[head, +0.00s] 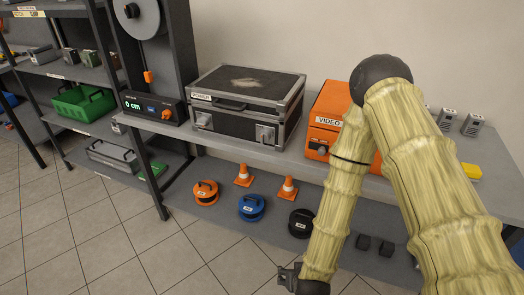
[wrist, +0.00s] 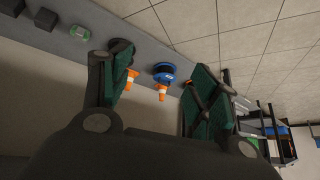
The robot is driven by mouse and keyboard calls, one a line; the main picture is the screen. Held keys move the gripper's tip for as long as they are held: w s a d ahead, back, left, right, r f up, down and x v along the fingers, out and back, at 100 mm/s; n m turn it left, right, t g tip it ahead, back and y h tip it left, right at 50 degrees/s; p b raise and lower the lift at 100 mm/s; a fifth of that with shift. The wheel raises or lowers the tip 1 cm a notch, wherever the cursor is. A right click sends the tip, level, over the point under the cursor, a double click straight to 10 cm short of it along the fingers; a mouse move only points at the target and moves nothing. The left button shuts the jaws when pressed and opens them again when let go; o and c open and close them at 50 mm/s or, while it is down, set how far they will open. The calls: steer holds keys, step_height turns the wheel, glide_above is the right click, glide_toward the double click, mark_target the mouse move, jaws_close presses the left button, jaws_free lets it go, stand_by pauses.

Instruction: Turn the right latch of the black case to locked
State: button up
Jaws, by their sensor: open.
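The black case (head: 232,122) sits shut on the grey bench in the head view, with metal edges and a handle on its front. Its right latch (head: 265,134) is a silver plate near the front right corner; its turn position is too small to tell. The left latch (head: 203,119) is at the front left. My gripper (head: 289,279) hangs low at the bottom of the head view, below and in front of the bench, well apart from the case. In the wrist view its two green-padded fingers (wrist: 158,62) are spread with nothing between them. The case is not visible there.
An orange VIDEO case (head: 326,118) stands right of the black case, partly behind my arm. A black device with a display (head: 150,106) is at its left. Cones (head: 243,175) and reels (head: 251,207) sit on the lower shelf. Tiled floor in front is clear.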

steer(key=w+a+r+t+b, duration=0.2)
steer(key=w+a+r, duration=0.1)
steer(key=w, duration=0.3)
steer(key=w+a+r+t+b, duration=0.1)
steer(key=w+a+r+t, duration=0.15)
steer(key=w, duration=0.35)
steer(key=m+t+h+b, duration=0.6)
steer(key=h+b, duration=0.1)
glide_toward(262, 141)
steer(key=b+x, duration=0.1)
steer(key=x, duration=0.9)
steer(key=c, duration=1)
